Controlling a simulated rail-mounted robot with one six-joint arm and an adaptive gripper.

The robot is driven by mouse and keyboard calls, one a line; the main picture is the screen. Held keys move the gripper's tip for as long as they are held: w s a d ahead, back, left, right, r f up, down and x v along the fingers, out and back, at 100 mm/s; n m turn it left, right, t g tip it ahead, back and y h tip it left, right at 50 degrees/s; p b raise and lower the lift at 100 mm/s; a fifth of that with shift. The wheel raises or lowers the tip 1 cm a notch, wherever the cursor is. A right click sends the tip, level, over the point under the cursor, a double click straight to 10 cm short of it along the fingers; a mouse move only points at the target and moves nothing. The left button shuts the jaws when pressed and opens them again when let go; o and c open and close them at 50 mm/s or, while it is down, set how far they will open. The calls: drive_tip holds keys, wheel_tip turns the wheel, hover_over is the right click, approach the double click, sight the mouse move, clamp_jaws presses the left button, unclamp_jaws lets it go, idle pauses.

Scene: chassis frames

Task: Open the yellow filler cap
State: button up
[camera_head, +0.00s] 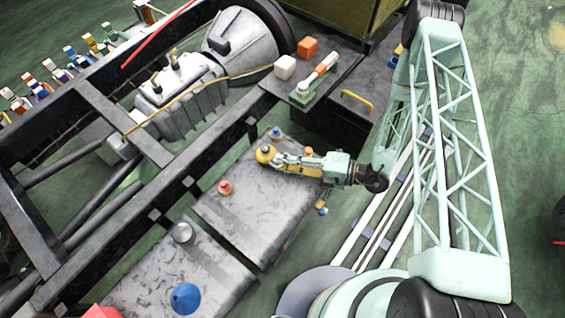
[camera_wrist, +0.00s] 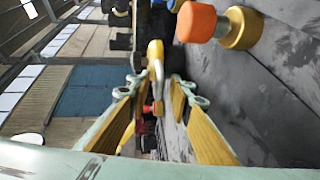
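The yellow filler cap (camera_head: 265,154) has a small grey top and stands on the grey tank of the chassis, near its upper edge. My gripper (camera_head: 274,161) reaches in from the right, low over the tank, with its fingertips at the cap. In the wrist view, my gripper's (camera_wrist: 156,85) two yellow-padded fingers stand apart. A yellow curved part (camera_wrist: 156,58), which looks like the filler cap seen edge-on, shows between and beyond the tips. I see a gap beside it, but cannot tell whether either finger touches it. Part of the cap is hidden by the fingers.
A blue cap (camera_head: 276,132) stands just above the yellow one, a red cap (camera_head: 224,187) lower left. An orange cap (camera_head: 309,152) is close beside my gripper; it looks large in the wrist view (camera_wrist: 197,22).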

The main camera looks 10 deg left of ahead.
drive_tip(key=shift+c, duration=0.2)
clamp_jaws()
drive_tip(key=shift+r, duration=0.2)
